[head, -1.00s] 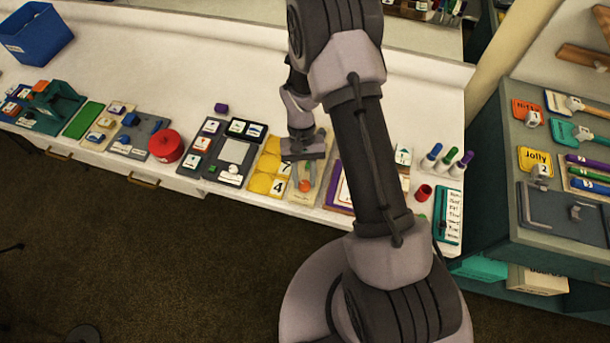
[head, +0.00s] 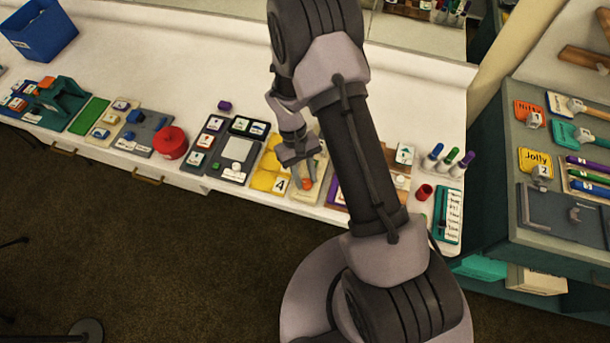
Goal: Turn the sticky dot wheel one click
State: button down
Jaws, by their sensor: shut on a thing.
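A cream board (head: 322,172) lies near the front edge of the white table, right of a yellow board. An orange round piece (head: 307,184) shows on its front part. My gripper (head: 298,157) is low over the board's left part, just behind the orange piece, with its wide body slanted. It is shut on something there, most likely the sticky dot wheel. The fingertips and what they hold are hidden under the gripper body, so I cannot tell the wheel's shape or position.
The yellow board (head: 264,180) with round and lettered pieces is close on the left. Left of it are a dark grey board (head: 232,172) and a red round container (head: 171,142). My arm partly covers the boards to the right. The table behind is mostly clear.

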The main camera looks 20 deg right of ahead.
jog(key=c, duration=1.1)
grip_release()
jog(key=shift+o, duration=0.2)
jog(key=p+v, duration=0.4)
jog(key=v, duration=1.3)
jog(key=shift+r, duration=0.2)
jog(key=shift+w+a, duration=0.1)
